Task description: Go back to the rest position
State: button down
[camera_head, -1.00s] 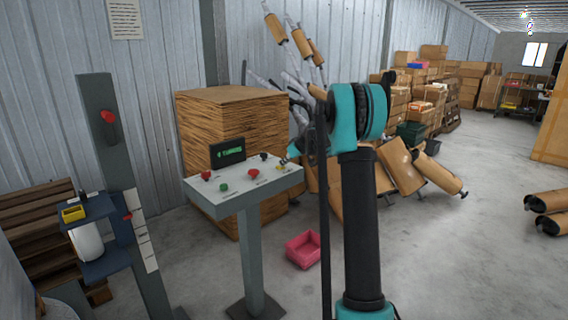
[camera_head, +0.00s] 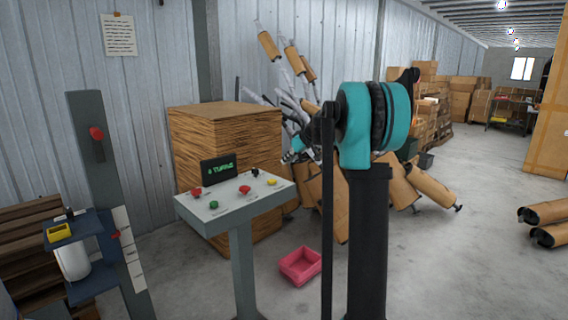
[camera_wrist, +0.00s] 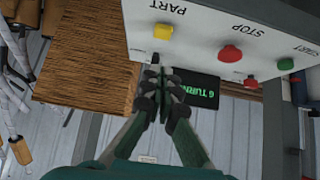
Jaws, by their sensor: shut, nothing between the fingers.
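My gripper (camera_wrist: 158,88) is shut and empty in the wrist view, with its fingertips together. The control panel (camera_head: 222,208) stands in front of my arm, to its left in the head view. It carries red, green and yellow buttons and a small black display with green text (camera_head: 218,169). In the wrist view the panel (camera_wrist: 200,28) appears upside down, with the yellow button (camera_wrist: 163,31) and red stop button (camera_wrist: 231,53) beyond my fingertips. I cannot tell the exact gap between them. In the head view my gripper is mostly hidden behind my arm.
A wooden crate (camera_head: 240,140) stands behind the panel, with a pile of mufflers (camera_head: 290,60) beside it. A pink bin (camera_head: 300,266) lies on the floor. A grey post (camera_head: 88,170) stands at left. Open floor (camera_head: 470,225) lies at right.

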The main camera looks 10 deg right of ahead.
jog(key=s+f+m+g+h, duration=0.1)
jog(key=s+f, duration=0.7)
jog(key=s, duration=0.8)
jog(key=s+f+m+g+h, duration=0.1)
jog(key=s+f, duration=0.7)
jog(key=s, duration=0.8)
jog(key=s+f+m+g+h, duration=0.1)
jog(key=s+f+m+h, duration=0.2)
jog(key=s, duration=1.3)
notch_tip(320, 180, down, 6)
jog(key=shift+s+d+r+m, duration=0.15)
jog(key=shift+d+m, duration=0.3)
jog(key=shift+m, duration=0.65)
